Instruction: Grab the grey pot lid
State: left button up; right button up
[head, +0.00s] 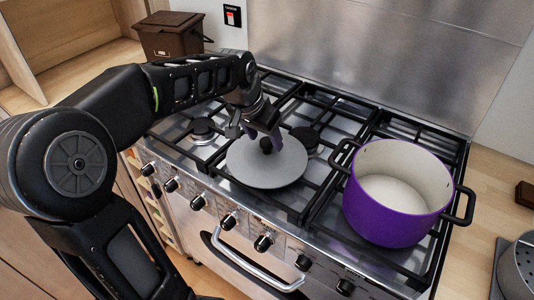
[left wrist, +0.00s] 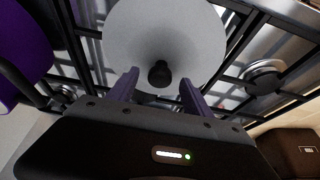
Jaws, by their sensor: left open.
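The grey pot lid (head: 262,165) lies flat on the cooker's grates, its black knob (head: 267,145) upward. The lid (left wrist: 160,30) and its knob (left wrist: 159,73) also show in the left wrist view. My left gripper (head: 264,131) is open just above the lid at its knob. In the left wrist view, the fingers (left wrist: 159,84) stand apart on either side of the knob, which shows between their tips. I cannot tell whether they touch it. My right gripper is not in view.
A purple pot (head: 398,195), open and pale inside, stands on the grates to the right of the lid. A brown box (head: 170,38) sits on the counter at the back left. Black grates (head: 330,125) surround the lid.

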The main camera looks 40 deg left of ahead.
aim_at(266, 141)
pick_arm(q)
jog(key=shift+x, duration=1.5)
grip_shut()
jog(key=shift+r, duration=0.1)
